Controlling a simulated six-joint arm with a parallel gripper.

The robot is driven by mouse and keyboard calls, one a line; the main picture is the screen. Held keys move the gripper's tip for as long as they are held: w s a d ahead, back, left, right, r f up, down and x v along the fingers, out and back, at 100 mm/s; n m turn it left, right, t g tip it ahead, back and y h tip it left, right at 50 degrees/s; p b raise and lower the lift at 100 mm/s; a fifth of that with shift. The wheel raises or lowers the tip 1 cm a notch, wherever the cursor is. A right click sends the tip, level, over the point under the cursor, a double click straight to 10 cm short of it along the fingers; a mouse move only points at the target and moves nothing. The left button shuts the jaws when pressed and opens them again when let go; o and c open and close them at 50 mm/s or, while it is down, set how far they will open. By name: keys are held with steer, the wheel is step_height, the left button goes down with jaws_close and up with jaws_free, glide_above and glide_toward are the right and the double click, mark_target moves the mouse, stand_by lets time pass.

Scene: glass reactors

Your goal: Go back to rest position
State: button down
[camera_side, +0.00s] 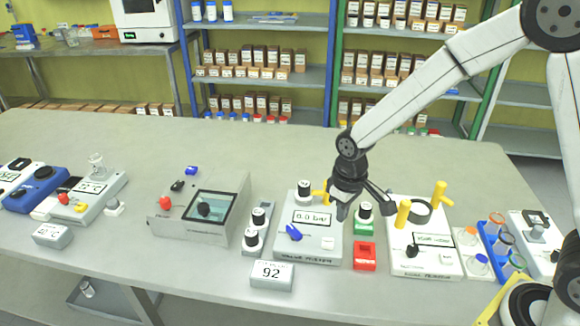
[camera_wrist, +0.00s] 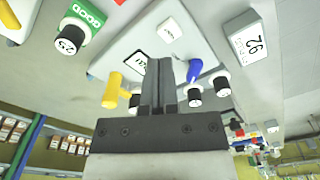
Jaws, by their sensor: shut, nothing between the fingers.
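My gripper (camera_side: 346,208) hangs from the white arm above the bench, near the right edge of the pressure device (camera_side: 322,243) with the "0.0 bar" display. In the wrist view my gripper (camera_wrist: 160,65) has its two dark fingers together with nothing between them. The device's blue handle (camera_side: 294,233) is on its front left, and the blue handle (camera_wrist: 194,71) shows right of the fingers in the wrist view. Its yellow handle (camera_wrist: 112,90) shows left of the fingers. I cannot tell how far the fingertips are above the bench.
A green block with a black-capped vial (camera_side: 364,222) and a red block (camera_side: 365,256) stand close to my gripper. A second device with yellow handles (camera_side: 425,258) is on the right. A "92" display box (camera_side: 272,274) sits in front. The bench behind (camera_side: 240,150) is clear.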

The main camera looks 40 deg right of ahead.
steer(key=s+d+r+m+t, duration=0.2)
steer(key=s+d, duration=0.4)
steer(key=s, duration=0.4)
steer(key=shift+s+r, duration=0.4)
steer(key=shift+r, duration=0.15)
stand_by(0.8)
